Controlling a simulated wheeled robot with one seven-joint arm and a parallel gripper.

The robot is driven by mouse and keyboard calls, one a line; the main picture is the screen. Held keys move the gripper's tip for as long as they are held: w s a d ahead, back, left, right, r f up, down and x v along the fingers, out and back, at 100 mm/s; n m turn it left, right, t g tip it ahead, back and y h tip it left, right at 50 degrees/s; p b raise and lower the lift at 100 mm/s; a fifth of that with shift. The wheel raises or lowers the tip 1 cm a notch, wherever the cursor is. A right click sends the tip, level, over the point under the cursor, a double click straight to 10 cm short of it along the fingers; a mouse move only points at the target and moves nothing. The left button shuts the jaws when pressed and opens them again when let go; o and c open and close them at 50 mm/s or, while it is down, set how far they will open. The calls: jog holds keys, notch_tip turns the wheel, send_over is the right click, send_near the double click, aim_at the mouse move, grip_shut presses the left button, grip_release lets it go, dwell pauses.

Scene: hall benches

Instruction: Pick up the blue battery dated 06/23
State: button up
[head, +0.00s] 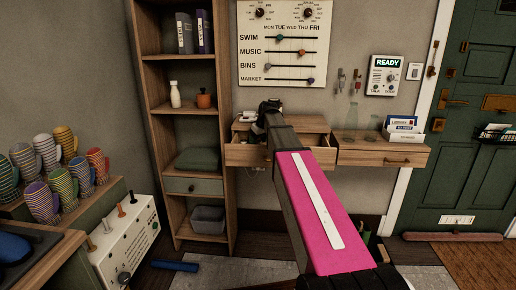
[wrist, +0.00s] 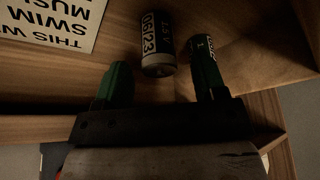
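In the wrist view a battery (wrist: 158,58) marked 06/23 and 1.5V lies in a wooden drawer (wrist: 60,75). It looks dark in the dim light, so I cannot tell its colour. My gripper (wrist: 161,62) is open, with its green fingers spread and the battery's near end ahead of the gap between them. A second dark battery (wrist: 207,48) lies to the right, partly hidden by the right finger; I cannot read its date or tell whether they touch. In the head view my gripper (head: 266,108) is over the open drawer (head: 245,156), and the batteries are hidden.
A printed card (wrist: 45,22) lies left in the drawer. The drawer's wooden walls are close on the right. A shelf unit (head: 233,130) stands left of the drawer, and a closed drawer (head: 383,158) with a letter holder (head: 404,135) on top is on the right.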

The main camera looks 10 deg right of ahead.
jog(key=c, duration=1.1)
jog(key=shift+r, duration=0.1)
